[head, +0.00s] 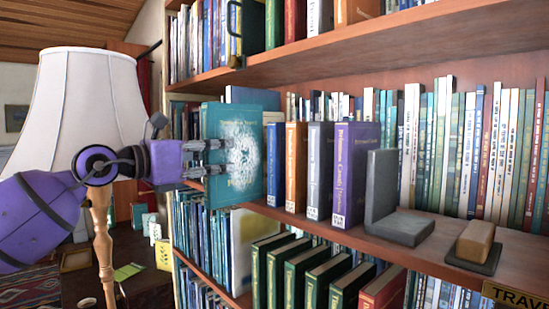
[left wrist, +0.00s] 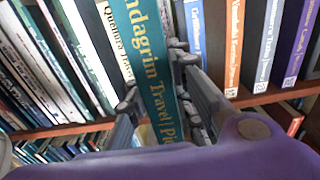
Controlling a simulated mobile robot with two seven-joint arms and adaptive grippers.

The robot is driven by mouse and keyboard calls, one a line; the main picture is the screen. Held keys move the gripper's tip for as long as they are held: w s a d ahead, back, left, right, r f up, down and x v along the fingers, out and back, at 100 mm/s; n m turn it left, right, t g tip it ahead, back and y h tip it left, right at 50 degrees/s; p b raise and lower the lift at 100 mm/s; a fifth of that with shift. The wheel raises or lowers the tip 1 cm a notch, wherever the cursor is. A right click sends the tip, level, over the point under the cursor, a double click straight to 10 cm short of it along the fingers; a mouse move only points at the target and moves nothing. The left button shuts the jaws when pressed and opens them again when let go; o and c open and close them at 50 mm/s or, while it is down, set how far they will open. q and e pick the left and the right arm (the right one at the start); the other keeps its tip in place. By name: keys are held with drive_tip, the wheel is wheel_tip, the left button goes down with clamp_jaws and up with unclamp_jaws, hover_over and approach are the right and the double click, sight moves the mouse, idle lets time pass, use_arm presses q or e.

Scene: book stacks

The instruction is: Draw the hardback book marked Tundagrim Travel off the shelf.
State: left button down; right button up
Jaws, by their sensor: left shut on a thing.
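The teal hardback book (head: 240,180) stands upright on the middle shelf, jutting out past the shelf's front edge. Its cover has a white splash design. The left wrist view shows its spine (left wrist: 142,45) with gold letters reading "ndagrim Travel"; the start of the title is cut off. My left gripper (head: 212,157) is shut on this book, its fingers on both sides of the spine, and they show in the left wrist view (left wrist: 152,85). My right gripper is in neither view.
A blue book (head: 275,165), an orange one (head: 296,168), a grey one and a purple one (head: 355,170) stand to the right. A grey bookend (head: 381,190) and a wooden block (head: 475,240) sit beyond. A lamp (head: 85,100) stands left, behind my arm.

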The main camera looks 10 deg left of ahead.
sight(206, 155)
use_arm(q)
drive_tip(key=v, duration=0.5)
drive_tip(key=shift+r, duration=0.15)
drive_tip(key=shift+s+a, duration=0.25)
drive_tip(key=shift+s, duration=0.15)
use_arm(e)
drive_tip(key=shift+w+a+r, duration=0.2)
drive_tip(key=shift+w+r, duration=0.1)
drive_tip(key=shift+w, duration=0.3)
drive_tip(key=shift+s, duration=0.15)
